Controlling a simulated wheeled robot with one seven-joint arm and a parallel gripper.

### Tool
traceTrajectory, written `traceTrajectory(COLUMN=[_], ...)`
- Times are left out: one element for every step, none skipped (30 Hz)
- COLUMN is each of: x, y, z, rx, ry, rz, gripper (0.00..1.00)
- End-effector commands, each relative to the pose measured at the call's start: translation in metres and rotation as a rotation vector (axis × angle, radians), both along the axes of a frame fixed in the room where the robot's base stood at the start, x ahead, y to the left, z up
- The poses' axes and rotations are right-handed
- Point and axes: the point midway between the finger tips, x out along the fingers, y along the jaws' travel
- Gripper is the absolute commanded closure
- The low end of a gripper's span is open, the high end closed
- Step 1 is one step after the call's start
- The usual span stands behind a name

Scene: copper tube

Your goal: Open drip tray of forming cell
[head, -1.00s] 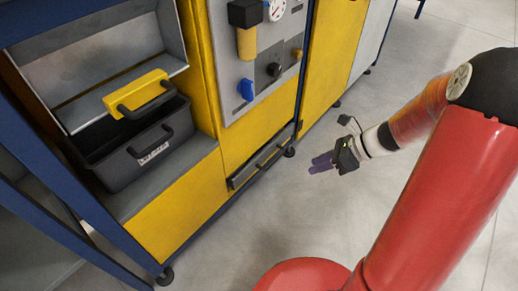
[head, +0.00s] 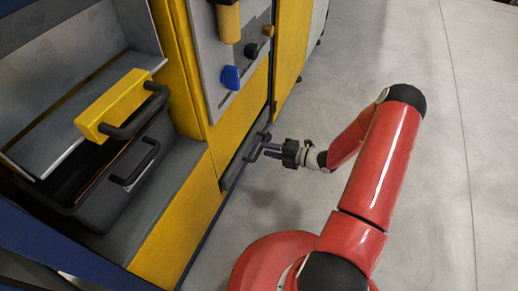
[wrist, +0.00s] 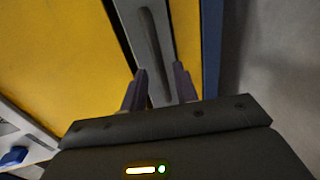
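The drip tray (head: 237,168) is a narrow grey front low in the yellow forming cell, with a dark bar handle (head: 254,152). It looks flush with the cell. My gripper (head: 266,150) is right at the handle, pointing left toward the tray front. In the wrist view, the grey tray front (wrist: 127,22) and dark handle (wrist: 151,42) lie straight ahead. My two purple fingers (wrist: 160,72) are apart, one to each side of the handle's near end. Nothing is gripped. I cannot tell whether the fingertips reach past the bar.
A black bin (head: 105,190) with a yellow-and-black handled piece (head: 120,105) above it stands on the left shelf. A grey panel with a blue knob (head: 230,77) is above the tray. A blue frame (wrist: 211,50) edges the cell. The floor (head: 420,170) on the right is clear.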

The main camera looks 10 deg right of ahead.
Motion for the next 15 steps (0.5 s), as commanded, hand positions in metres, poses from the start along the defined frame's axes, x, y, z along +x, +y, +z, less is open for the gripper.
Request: traceTrajectory(x=[0.005,0.007,0.01,0.012,0.014,0.017,0.018,0.019,0.021,0.021,0.022,0.022,0.022,0.022,0.022], y=[0.008,0.012,0.016,0.019,0.022,0.025,0.027,0.028,0.03,0.03,0.031,0.031,0.031,0.031,0.031], z=[-0.003,-0.004,-0.005,-0.006,-0.006,-0.007,-0.007,-0.007,-0.008,-0.008,-0.008,-0.008,-0.008,-0.007,-0.007], rx=[0.001,0.001,0.001,0.0,0.0,0.0,0.0,-0.001,-0.001,-0.001,-0.002,-0.002,-0.002,-0.002,-0.002], ry=[-0.001,0.0,0.0,0.0,0.0,0.0,0.0,-0.001,-0.001,-0.001,-0.001,-0.001,-0.001,-0.001,-0.001], rz=[0.004,0.003,0.003,0.004,0.004,0.003,0.003,0.002,0.002,0.002,0.003,0.003,0.003,0.003,0.003], gripper=[0.7,0.7,0.7,0.7,0.7,0.7,0.7,0.7,0.7,0.7,0.7,0.7,0.7,0.7,0.7])
